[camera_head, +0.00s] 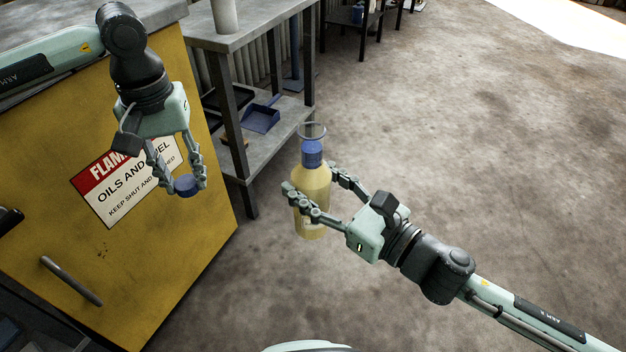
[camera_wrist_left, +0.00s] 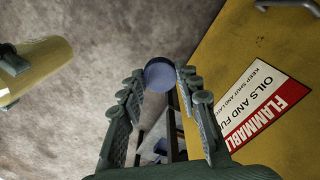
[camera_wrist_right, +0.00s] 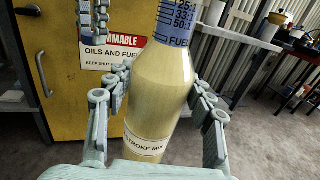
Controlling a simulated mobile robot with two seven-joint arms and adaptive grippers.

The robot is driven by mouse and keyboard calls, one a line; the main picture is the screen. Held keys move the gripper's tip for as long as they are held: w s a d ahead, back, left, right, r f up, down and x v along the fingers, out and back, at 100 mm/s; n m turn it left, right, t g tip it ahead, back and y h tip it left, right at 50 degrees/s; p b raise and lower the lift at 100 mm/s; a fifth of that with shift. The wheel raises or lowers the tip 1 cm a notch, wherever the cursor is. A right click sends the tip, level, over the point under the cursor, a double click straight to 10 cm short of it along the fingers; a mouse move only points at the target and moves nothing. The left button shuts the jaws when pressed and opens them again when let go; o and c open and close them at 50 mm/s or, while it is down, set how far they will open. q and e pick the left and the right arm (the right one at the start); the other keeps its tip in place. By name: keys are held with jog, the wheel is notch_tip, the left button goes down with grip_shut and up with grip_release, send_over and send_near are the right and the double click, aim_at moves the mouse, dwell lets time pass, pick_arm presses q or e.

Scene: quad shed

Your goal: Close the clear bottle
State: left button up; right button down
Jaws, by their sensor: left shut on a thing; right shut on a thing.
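The clear bottle (camera_head: 313,186) holds yellowish liquid and stands roughly upright in the air over the floor. It has a blue marked neck and a clear, wide top rim with no cap on it. My right gripper (camera_head: 324,194) is shut around its body; the right wrist view shows its "stroke mix" label (camera_wrist_right: 146,146). My left gripper (camera_head: 188,188) is shut on a small round blue cap (camera_head: 186,184), left of the bottle and apart from it. The cap also shows between the fingertips in the left wrist view (camera_wrist_left: 160,74).
A yellow cabinet (camera_head: 150,240) with a flammable sign stands behind my left gripper. A grey metal shelf (camera_head: 262,140) with a blue dustpan (camera_head: 262,117) stands behind the bottle. Open concrete floor (camera_head: 480,150) lies to the right.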

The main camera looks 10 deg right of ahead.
pick_arm(q)
jog(key=s+d+r+n, duration=0.3)
jog(key=d+r+n, duration=0.5)
jog(key=d+r, duration=1.2)
jog(key=shift+d+r+n, duration=0.15)
jog(key=shift+d+n, duration=0.15)
jog(key=shift+w+f, duration=0.1)
jog(key=shift+f, duration=1.95)
jog(key=shift+f, duration=0.85)
jog(key=shift+f, duration=0.55)
